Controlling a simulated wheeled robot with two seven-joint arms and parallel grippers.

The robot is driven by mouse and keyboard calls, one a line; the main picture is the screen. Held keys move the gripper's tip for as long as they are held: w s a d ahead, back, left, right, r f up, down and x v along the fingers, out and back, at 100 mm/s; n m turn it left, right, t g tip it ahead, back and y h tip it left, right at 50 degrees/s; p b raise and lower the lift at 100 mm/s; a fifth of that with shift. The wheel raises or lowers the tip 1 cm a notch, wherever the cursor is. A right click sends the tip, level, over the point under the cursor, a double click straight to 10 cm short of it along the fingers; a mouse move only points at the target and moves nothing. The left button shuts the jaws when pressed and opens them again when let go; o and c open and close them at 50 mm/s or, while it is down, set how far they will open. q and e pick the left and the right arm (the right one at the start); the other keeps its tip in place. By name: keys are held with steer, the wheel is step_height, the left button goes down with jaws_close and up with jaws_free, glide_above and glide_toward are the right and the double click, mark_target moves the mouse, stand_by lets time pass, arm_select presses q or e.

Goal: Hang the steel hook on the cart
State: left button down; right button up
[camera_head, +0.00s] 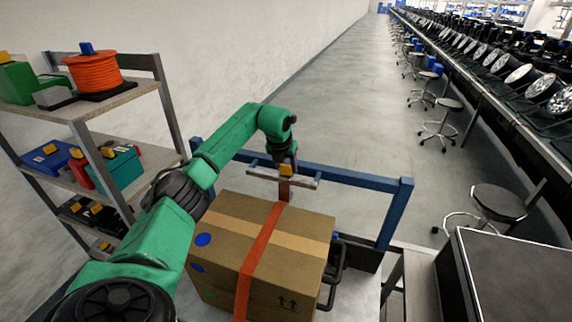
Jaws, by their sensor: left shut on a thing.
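A cardboard box (221,237) sits on the cart, whose blue end frame (365,180) stands behind it. An orange strap (262,248) runs over the box top and rises at the far edge to my left gripper (286,180). My left gripper is shut at the strap's upper end, close to the frame's top rail in the picture. The steel hook is too small and covered to make out clearly, and I cannot tell whether it touches the rail. My right gripper is not in view.
A shelf rack (110,102) with an orange cable reel (93,72) and tool cases stands at left. A black handle-like part (337,272) is beside the box. Stools (497,203) and a long bench of lamps line the right. The aisle floor (325,90) is clear.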

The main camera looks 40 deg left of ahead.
arm_select(q)
steer(key=shift+c, duration=0.9)
jaws_free()
